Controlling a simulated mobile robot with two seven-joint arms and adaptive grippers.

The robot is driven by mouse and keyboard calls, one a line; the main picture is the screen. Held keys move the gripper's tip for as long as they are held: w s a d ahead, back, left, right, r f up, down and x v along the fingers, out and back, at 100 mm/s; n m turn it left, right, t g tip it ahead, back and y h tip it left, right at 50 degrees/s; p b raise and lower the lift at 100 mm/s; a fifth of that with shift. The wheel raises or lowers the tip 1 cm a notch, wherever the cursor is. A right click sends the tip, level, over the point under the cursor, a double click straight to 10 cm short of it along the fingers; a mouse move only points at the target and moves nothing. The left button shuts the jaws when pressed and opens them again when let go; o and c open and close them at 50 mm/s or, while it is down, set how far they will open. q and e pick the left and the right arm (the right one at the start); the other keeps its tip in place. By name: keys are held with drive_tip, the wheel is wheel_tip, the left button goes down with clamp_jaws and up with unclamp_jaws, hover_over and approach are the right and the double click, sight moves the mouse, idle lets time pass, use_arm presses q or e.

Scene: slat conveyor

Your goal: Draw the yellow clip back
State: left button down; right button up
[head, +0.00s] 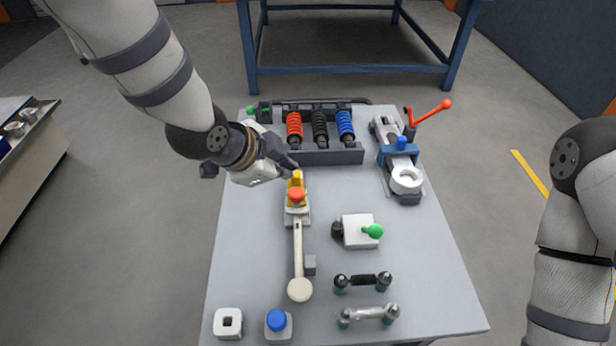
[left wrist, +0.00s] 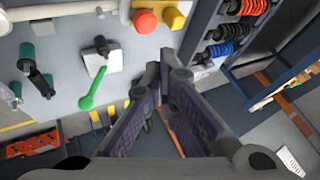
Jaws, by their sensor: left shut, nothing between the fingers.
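The yellow clip (head: 297,177) stands on the far end of a long pale lever fixture, just behind its orange-red knob (head: 296,195). In the left wrist view the yellow clip (left wrist: 174,18) shows at the top edge, partly cut off, beside the orange knob (left wrist: 145,21). My left gripper (head: 293,167) is shut and empty. Its fingertips are just beyond and slightly left of the clip in the head view; I cannot tell whether they touch it. In the left wrist view the closed fingers (left wrist: 167,68) point up toward the clip. My right gripper is out of view.
The long pale lever (head: 298,245) runs toward the table's front. A rack (head: 333,157) with red, black and blue springs stands behind. A white block with green knob (head: 361,231) is to the right. The grey table (head: 245,235) is bare left of the lever.

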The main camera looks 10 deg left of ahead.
sight(302, 189)
use_arm(q)
drive_tip(key=shift+a, duration=0.1)
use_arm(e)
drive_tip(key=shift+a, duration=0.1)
use_arm(q)
drive_tip(key=b+x, duration=0.2)
drive_tip(key=x, duration=0.8)
drive_tip(key=shift+s+f, duration=0.1)
drive_tip(key=shift+s, duration=0.1)
drive_tip(key=shift+w, duration=0.15)
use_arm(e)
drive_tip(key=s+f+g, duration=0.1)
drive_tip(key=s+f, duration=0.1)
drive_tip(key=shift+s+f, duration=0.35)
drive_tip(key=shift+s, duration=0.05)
use_arm(q)
drive_tip(key=w, duration=0.2)
drive_tip(key=w+b, duration=0.1)
drive_tip(key=shift+w+a+f, duration=0.1)
drive_tip(key=shift+w+a, duration=0.25)
drive_tip(key=shift+w, duration=0.15)
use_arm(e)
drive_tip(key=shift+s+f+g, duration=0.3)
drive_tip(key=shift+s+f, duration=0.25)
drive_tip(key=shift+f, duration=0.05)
use_arm(q)
drive_tip(key=shift+r, duration=0.25)
